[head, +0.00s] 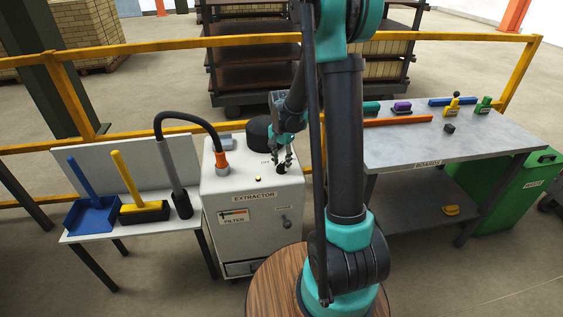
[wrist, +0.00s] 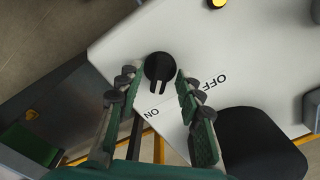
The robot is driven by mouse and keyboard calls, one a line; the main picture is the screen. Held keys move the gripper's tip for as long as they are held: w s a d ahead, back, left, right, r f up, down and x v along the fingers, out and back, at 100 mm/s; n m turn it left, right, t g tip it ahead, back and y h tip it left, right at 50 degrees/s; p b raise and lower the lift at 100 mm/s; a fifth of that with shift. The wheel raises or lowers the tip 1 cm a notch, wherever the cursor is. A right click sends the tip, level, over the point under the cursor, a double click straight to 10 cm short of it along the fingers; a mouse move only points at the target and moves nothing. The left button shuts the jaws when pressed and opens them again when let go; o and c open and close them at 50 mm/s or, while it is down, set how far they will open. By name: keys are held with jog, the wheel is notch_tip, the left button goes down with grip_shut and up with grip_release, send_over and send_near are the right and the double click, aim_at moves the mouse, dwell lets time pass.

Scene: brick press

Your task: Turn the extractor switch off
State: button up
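The extractor (head: 252,215) is a white cabinet with a label on its front, left of my arm in the head view. Its black rotary switch (wrist: 158,67) is on the top surface, with OFF and ON printed beside it in the wrist view. The knob's pointer faces the ON side. My gripper (wrist: 157,82) is open, with its fingertips on either side of the switch and gaps visible between. In the head view, my gripper (head: 283,155) is just above the cabinet top, and the switch there is partly hidden by the fingers.
A hose (head: 185,118) arches to the cabinet's left. A left table holds a blue dustpan (head: 92,217). A grey bench (head: 420,152) stands right.

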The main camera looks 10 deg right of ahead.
jog(key=shift+c, duration=0.3)
grip_shut()
jog(key=shift+n, duration=0.4)
jog(key=n, duration=0.3)
jog(key=shift+n, duration=0.4)
jog(key=n, duration=1.3)
jog(key=shift+n, duration=0.3)
